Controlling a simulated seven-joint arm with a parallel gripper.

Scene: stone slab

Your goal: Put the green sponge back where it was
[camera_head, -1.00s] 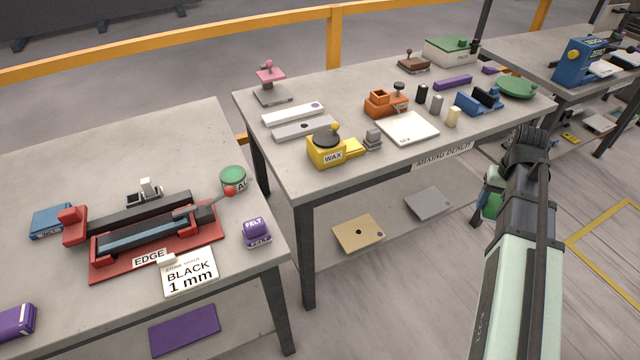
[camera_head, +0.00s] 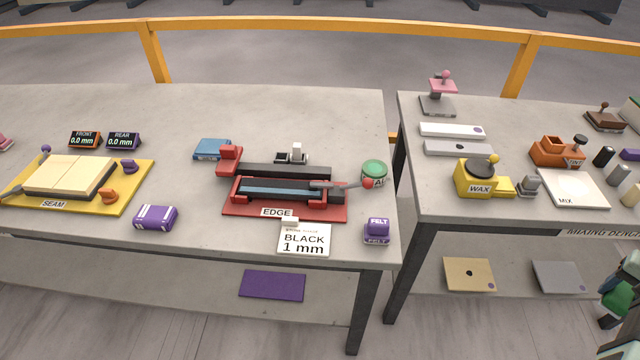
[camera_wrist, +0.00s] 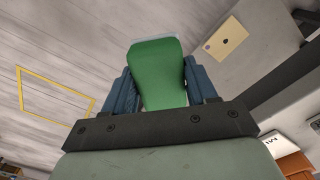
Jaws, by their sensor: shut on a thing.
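A green sponge (camera_wrist: 158,72) with a pale far edge fills the middle of the wrist view. My gripper (camera_wrist: 159,78) is shut on it, with a blue finger on each side. The sponge hangs over the floor, apart from the bench tops. In the head view only a part of my gripper shows at the right edge, with dark green in it, so the hold is not clear there. I cannot tell from these frames which spot the sponge came from.
The left bench (camera_head: 60,115) holds the red EDGE tool (camera_head: 235,211), a yellow SEAM board (camera_head: 130,178) and a purple FELT block (camera_head: 377,228). The mixing bench (camera_head: 440,193) stands to the right, crowded with a WAX pot (camera_head: 475,182) and tiles. A gap separates the benches.

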